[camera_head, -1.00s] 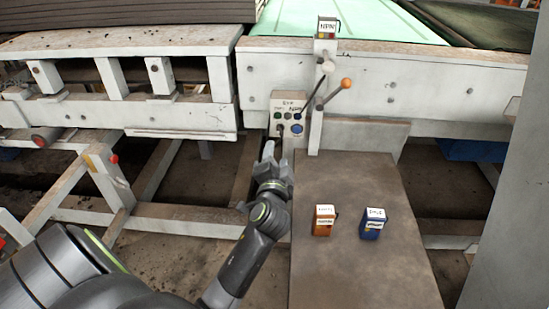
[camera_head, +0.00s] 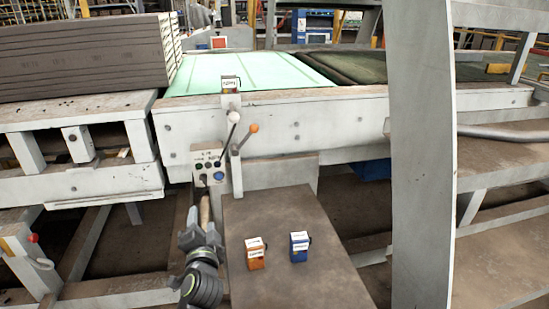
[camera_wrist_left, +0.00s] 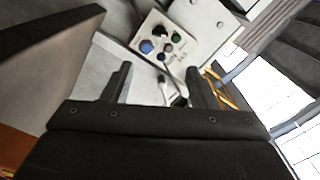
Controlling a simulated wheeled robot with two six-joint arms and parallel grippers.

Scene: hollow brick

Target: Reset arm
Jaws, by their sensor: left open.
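My left gripper (camera_head: 197,232) is in the lower left of the head view, just left of the brown table and below the control box. It is open and empty. In the left wrist view its two dark fingers (camera_wrist_left: 157,85) are spread apart, with the control box (camera_wrist_left: 160,38) beyond and above them. The control box (camera_head: 208,166) is pale with several coloured buttons and a larger blue one. A cable hangs below it. My right gripper is not in view.
The brown table (camera_head: 290,205) holds an orange box (camera_head: 255,255) and a blue box (camera_head: 299,247). Two levers, one white-tipped (camera_head: 234,117) and one orange-tipped (camera_head: 253,128), rise behind it. A grey post (camera_head: 420,160) stands at the right.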

